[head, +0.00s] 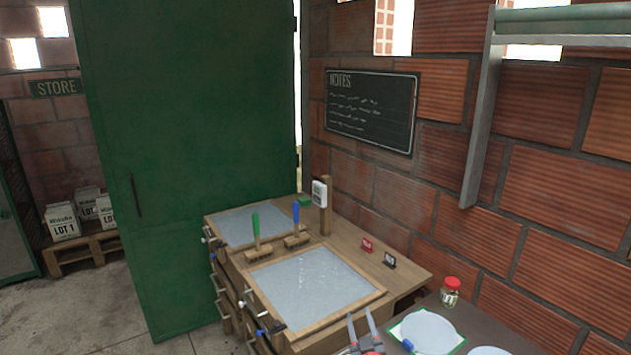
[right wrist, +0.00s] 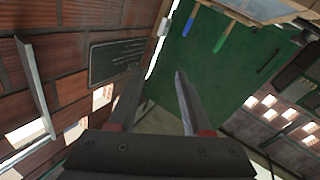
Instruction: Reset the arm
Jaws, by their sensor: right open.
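My right gripper (head: 361,316) shows at the bottom of the head view, its two grey fingers pointing up and apart. It is open, with nothing between the fingers. It is in front of the wooden workbench (head: 404,276), near its front right corner. In the right wrist view the right gripper (right wrist: 155,76) is also open and empty, its fingers spread towards the brick wall and the green door. My left gripper is not in view.
Two brushes, green-handled (head: 256,231) and blue-handled (head: 296,219), rest on the bench by a grey-filled tray (head: 378,295). A red-lidded jar (head: 451,290) and a white plate (head: 427,333) are at right. A green door (head: 190,150) stands behind. Floor (head: 95,305) is clear at left.

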